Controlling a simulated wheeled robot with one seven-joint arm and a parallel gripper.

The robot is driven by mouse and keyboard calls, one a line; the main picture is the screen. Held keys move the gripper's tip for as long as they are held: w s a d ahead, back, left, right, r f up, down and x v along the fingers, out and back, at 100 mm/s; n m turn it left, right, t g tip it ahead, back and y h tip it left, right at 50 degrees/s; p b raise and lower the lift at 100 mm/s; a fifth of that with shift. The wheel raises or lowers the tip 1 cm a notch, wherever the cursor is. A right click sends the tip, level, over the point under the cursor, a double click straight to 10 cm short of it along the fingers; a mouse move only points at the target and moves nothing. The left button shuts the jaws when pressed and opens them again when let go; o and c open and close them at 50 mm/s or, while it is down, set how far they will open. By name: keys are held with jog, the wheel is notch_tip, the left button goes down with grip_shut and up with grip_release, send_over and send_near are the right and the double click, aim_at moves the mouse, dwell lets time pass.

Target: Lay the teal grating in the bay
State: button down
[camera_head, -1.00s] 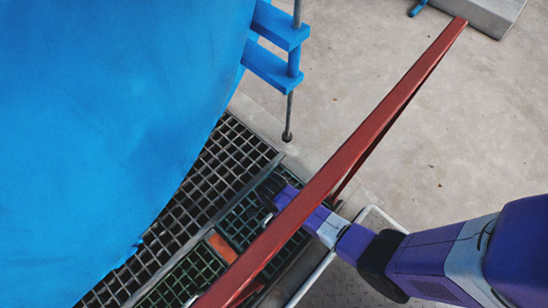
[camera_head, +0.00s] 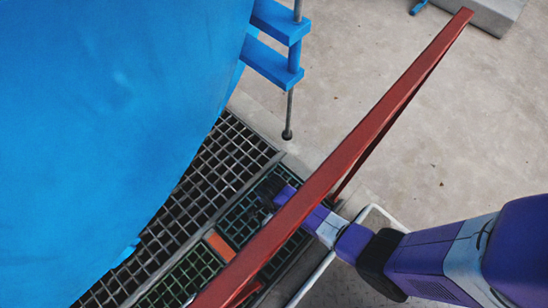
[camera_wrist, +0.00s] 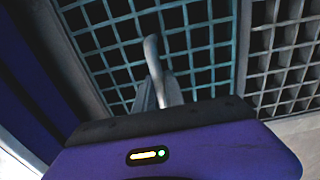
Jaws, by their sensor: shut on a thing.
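The teal grating (camera_wrist: 110,45) fills the upper left and middle of the wrist view. In the head view it shows as a dark green mesh (camera_head: 240,219), partly hidden by my arm and a red beam. My gripper (camera_wrist: 160,96) is shut on a pale upright handle (camera_wrist: 152,50) that stands over the grating. In the head view my gripper (camera_head: 270,191) is at the grating's upper end. The grating lies in line beside a fixed grey grating (camera_wrist: 283,60). I cannot tell whether it rests fully down in the bay.
A red beam (camera_head: 345,155) crosses diagonally above my arm. A large blue vessel (camera_head: 100,120) fills the left, with blue steps (camera_head: 275,65) beside it. An orange patch (camera_head: 220,245) shows at the mesh. A pale rail (camera_head: 315,278) runs near my arm. Open concrete floor (camera_head: 480,130) lies right.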

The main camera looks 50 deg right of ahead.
jog(key=shift+w+f+b, duration=0.1)
jog(key=shift+f+b, duration=0.6)
jog(key=shift+f, duration=0.2)
jog(key=c, duration=1.3)
grip_release()
jog(key=shift+s+f, duration=0.1)
jog(key=shift+s, duration=0.1)
notch_tip(320, 180, up, 8)
jog(key=p, duration=0.4)
jog(key=shift+w+p, duration=0.1)
jog(key=shift+p, duration=0.2)
